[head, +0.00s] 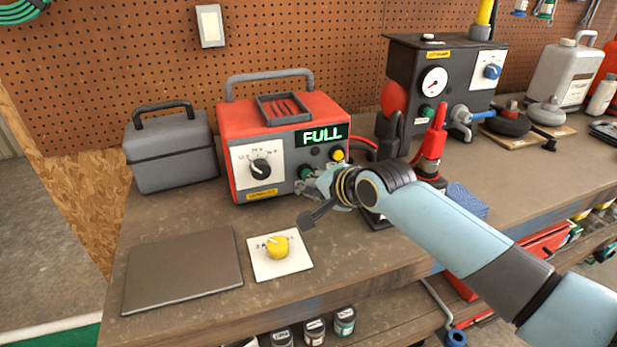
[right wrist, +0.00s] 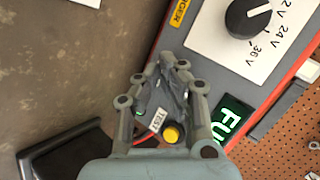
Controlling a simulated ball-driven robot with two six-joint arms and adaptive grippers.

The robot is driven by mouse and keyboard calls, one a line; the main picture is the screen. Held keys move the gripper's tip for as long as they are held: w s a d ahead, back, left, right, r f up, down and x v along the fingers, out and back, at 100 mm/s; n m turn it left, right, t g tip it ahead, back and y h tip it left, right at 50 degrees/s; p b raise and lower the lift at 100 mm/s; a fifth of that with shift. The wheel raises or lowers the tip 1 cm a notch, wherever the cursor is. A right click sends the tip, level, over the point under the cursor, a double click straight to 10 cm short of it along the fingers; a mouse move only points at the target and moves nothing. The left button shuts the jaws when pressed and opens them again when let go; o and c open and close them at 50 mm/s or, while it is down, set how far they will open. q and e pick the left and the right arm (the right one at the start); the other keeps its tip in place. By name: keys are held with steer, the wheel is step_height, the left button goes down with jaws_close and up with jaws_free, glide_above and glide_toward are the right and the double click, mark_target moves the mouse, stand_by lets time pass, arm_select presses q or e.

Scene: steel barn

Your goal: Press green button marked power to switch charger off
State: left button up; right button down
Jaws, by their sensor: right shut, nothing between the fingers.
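The red charger (head: 232,122) stands on the bench with its lit green display (head: 322,136) reading FULL. A green button (head: 305,172) sits low on its front, partly covered by my right gripper (head: 318,186); no power marking is readable. A yellow button (head: 337,155) is to its upper right. In the right wrist view, the yellow button (right wrist: 171,134) sits beside a TEST label (right wrist: 156,121). There my right gripper (right wrist: 170,58) is shut and empty, in front of the charger's lower face. Contact with the green button cannot be told. My left gripper is out of view.
A dial (head: 260,168) is on the charger's left face. A grey toolbox (head: 170,150) stands left, a gauge unit (head: 440,75) behind right. A red clamp (head: 434,140) is close behind my right arm. A flat grey plate (head: 183,272) and yellow knob (head: 277,247) lie in front.

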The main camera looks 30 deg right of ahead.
steer(key=shift+w+d, duration=0.2)
steer(key=shift+w, duration=0.5)
stand_by(0.7)
steer(key=shift+s+a+r+p, duration=0.1)
steer(key=shift+s+a+p, duration=0.1)
steer(key=shift+s+p, duration=0.55)
steer(key=shift+s+a, duration=0.1)
steer(key=shift+s, duration=0.3)
steer(key=s+p, duration=0.2)
steer(key=s+a+p, duration=0.1)
steer(key=s+p, duration=0.1)
steer(key=shift+s, duration=0.35)
steer(key=shift+s+a+p, duration=0.15)
steer(key=shift+s+p, duration=0.35)
steer(key=shift+p, duration=0.05)
steer(key=shift+s, duration=0.1)
